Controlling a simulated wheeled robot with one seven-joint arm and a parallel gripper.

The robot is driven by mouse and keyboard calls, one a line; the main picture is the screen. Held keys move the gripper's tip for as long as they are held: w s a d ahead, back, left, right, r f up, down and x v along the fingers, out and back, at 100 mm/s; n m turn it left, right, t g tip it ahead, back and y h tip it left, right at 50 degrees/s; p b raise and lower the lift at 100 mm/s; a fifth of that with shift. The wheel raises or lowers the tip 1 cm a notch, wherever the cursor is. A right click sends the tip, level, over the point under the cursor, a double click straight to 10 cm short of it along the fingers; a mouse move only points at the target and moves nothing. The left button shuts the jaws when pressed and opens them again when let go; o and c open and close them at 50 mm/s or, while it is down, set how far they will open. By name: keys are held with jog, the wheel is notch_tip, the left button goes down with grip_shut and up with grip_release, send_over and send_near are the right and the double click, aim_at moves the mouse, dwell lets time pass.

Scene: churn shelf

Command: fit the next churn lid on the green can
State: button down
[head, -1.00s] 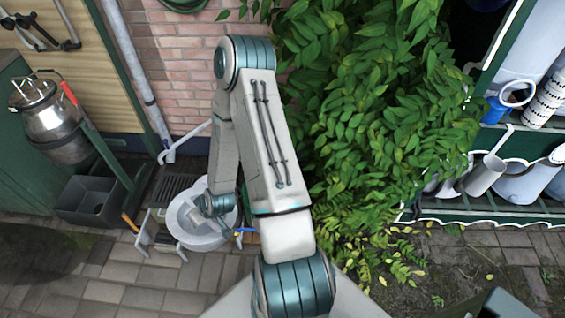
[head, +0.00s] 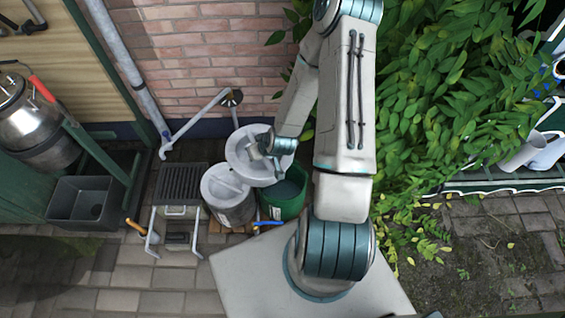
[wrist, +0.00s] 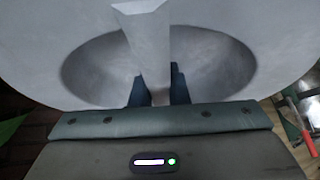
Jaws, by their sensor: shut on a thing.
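My gripper (head: 265,150) is shut on the handle of a pale grey churn lid (head: 243,158). In the wrist view the lid (wrist: 60,60) fills most of the picture, with its upright handle (wrist: 148,45) between my fingers. In the head view the held lid is over the back left part of the green can (head: 288,197). The can's dark inside shows in front of the lid, and its back is hidden. I cannot tell whether lid and can touch. A grey can (head: 233,208) with a lid on it (head: 225,184) stands just left of the green can.
A slatted black-topped stand (head: 181,183) is left of the cans, with a dark grey basin (head: 84,202) further left. A brick wall (head: 215,60) and grey pipe (head: 194,122) are behind. Leafy plants (head: 440,110) crowd the right. A blue-handled thing (head: 268,223) lies in front.

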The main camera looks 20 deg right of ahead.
jog(key=w+d+f+b, duration=0.1)
jog(key=d+f+b, duration=0.2)
jog(key=f+b, duration=0.4)
jog(key=w+d+f+b, duration=0.2)
jog(key=d+f+b, duration=0.1)
jog(key=f+b, duration=0.4)
jog(key=w+d+f+h+b, duration=0.1)
jog(key=d+f+b, duration=0.3)
jog(key=b, duration=0.7)
jog(key=shift+w+f+n+b, duration=0.35)
jog(key=shift+w+f, duration=0.1)
jog(key=shift+f, duration=0.95)
jog(key=shift+a+f, duration=0.1)
jog(key=shift+f, duration=0.05)
jog(key=shift+f+b, duration=1.55)
jog(key=shift+f, duration=0.5)
jog(key=shift+s+f+b, duration=0.1)
jog(key=shift+f+b, duration=0.5)
jog(key=shift+b, duration=0.1)
jog(key=shift+f+b, duration=0.3)
jog(key=shift+f, duration=0.05)
jog(key=shift+f+b, duration=0.35)
jog(key=shift+f, duration=0.05)
jog(key=shift+f+b, duration=0.3)
jog(key=shift+f, duration=0.05)
jog(key=shift+f+b, duration=0.6)
jog(key=shift+f, duration=0.15)
